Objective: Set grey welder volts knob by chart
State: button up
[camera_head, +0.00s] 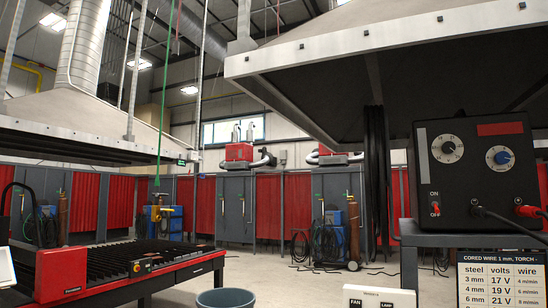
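A dark welder box (477,178) stands on a grey stand at the right. Which is the volts knob and the exact settings are too small to tell. My gripper is not in view.
Cables leave the box's lower front (478,211). A white FAN/LAMP switch box (379,297) is left of the chart. A red-framed slatted table (185,264) and a grey bin (226,298) stand at left and centre. A hood (400,70) overhangs the right. Open floor lies between.

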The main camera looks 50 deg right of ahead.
aim_at(448, 147)
jog(key=i, duration=0.75)
jog(key=z, duration=3.65)
jog(key=i, duration=1)
jog(key=u, duration=0.05)
